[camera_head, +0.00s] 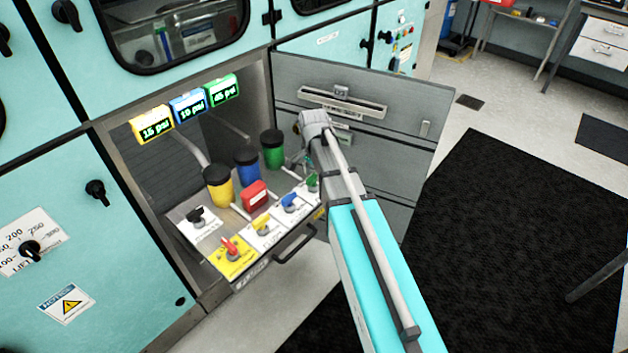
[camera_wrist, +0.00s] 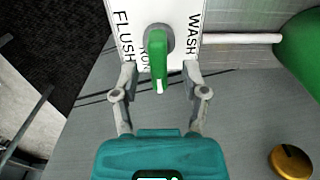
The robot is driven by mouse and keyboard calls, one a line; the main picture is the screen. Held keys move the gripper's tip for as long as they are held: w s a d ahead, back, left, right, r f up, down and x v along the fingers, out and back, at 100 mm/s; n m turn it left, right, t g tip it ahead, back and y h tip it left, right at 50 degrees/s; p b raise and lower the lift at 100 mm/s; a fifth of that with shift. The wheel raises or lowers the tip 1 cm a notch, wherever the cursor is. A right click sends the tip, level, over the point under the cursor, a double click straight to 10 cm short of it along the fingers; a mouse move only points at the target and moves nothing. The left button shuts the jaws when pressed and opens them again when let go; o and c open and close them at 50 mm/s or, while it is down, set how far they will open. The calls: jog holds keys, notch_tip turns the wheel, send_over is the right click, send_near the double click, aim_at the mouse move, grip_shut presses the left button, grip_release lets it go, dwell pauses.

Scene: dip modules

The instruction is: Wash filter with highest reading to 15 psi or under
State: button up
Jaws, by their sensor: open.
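Three lit displays hang above the filters: the yellow display (camera_head: 153,125) reads 15 psi, the blue display (camera_head: 188,106) appears to read 19 psi, and the green display (camera_head: 222,91) appears to read 45 psi. Below stand a yellow filter (camera_head: 219,191), a blue filter (camera_head: 246,168) and a green filter (camera_head: 272,150). The green valve handle (camera_head: 313,181) is partly hidden by my arm. In the wrist view, the green handle (camera_wrist: 157,58) points at RUN, between FLUSH and WASH. My gripper (camera_wrist: 157,72) is open, its fingertips on either side of the handle's end, apparently apart from it.
The pull-out tray also carries a blue valve (camera_head: 290,203), a yellow valve (camera_head: 263,225), a red valve (camera_head: 232,248), a black valve (camera_head: 197,216) and a red block (camera_head: 254,195). An open grey cabinet door (camera_head: 408,105) stands right behind my arm.

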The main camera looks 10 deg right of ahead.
jog(key=shift+f+b, duration=0.35)
jog(key=shift+f, duration=0.25)
jog(key=shift+c, duration=0.3)
grip_shut()
